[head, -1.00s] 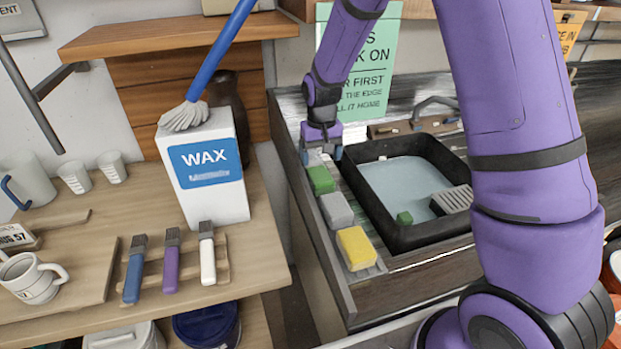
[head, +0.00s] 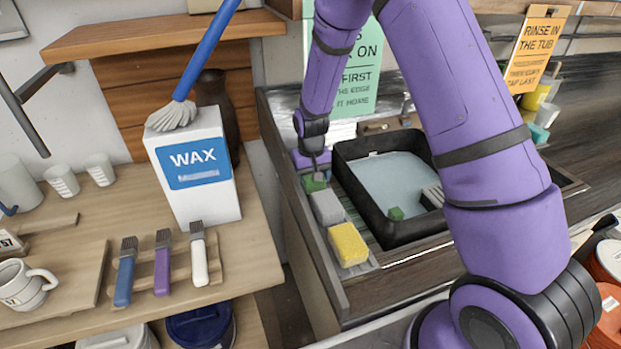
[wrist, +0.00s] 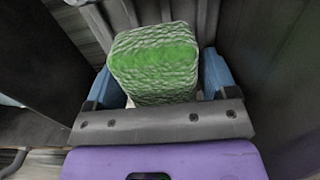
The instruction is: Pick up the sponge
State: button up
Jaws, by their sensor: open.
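A green sponge (head: 313,184) lies at the far end of a row on the rack left of the black tub. My gripper (head: 314,171) is low over it and partly hides it in the head view. In the wrist view the same green sponge (wrist: 155,62) sits between the two blue fingers, one on each side. The jaws are open; I cannot tell whether either finger touches it. A grey sponge (head: 327,208) and a yellow sponge (head: 348,244) lie nearer in the same row.
The black tub (head: 395,235) holds pale water, with a small green piece (head: 396,213) in it. On the left bench stand a white WAX box (head: 195,170), several brushes and a mug (head: 24,285). A green sign (head: 358,85) hangs behind my arm.

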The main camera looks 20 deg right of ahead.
jog(key=c, duration=0.7)
jog(key=shift+r, duration=0.1)
jog(key=shift+d+r, duration=0.25)
jog(key=shift+r, duration=0.2)
notch_tip(320, 180, up, 6)
jog(key=shift+f, duration=0.1)
jog(key=d, duration=0.6)
jog(key=s+d, duration=0.1)
jog(key=d, duration=0.6)
jog(key=s+d, duration=0.1)
jog(key=d, duration=0.5)
jog(key=shift+d, duration=0.25)
